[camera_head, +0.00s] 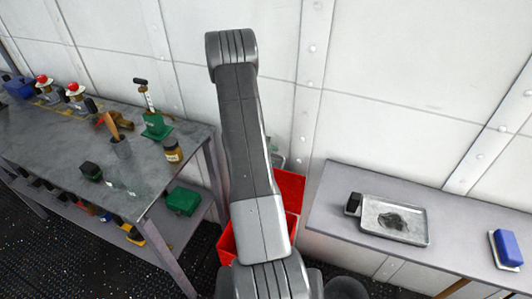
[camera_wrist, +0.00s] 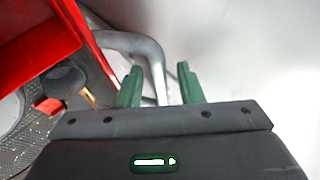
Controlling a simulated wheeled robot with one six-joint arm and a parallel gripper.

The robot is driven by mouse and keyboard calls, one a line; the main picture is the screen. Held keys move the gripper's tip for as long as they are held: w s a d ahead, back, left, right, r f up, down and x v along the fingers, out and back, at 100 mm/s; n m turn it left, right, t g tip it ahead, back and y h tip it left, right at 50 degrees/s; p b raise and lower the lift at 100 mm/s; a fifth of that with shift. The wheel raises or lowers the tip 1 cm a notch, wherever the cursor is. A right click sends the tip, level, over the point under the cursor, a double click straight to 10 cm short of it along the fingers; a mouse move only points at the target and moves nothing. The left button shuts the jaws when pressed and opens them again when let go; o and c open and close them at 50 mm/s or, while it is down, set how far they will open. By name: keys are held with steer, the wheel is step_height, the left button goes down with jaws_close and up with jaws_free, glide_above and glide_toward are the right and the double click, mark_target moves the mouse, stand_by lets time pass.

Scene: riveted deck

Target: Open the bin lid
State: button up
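The red bin (camera_head: 228,246) stands on the floor between the two tables in the head view, partly hidden by my arm. A red panel (camera_head: 290,188), apparently its lid, stands tilted up at the back near the wall. In the wrist view, red parts of the bin or lid (camera_wrist: 40,45) fill the upper left. A curved grey handle (camera_wrist: 150,48) bends down between the green fingers of my gripper (camera_wrist: 160,85). The fingers are apart, with a gap visible beside the handle. My gripper is mostly hidden behind my arm in the head view.
A workbench (camera_head: 60,145) with several tools and jars stands left. A table (camera_head: 330,200) with a metal tray (camera_head: 395,221) and a blue object (camera_head: 507,247) stands right. The riveted white wall (camera_head: 400,90) is close behind the bin.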

steer(key=v, duration=1.3)
steer(key=shift+a+r, duration=0.15)
steer(key=shift+r, duration=0.1)
steer(key=shift+s+f, duration=0.1)
steer(key=x, duration=1.3)
steer(key=shift+f, duration=0.25)
steer(key=shift+d, duration=0.2)
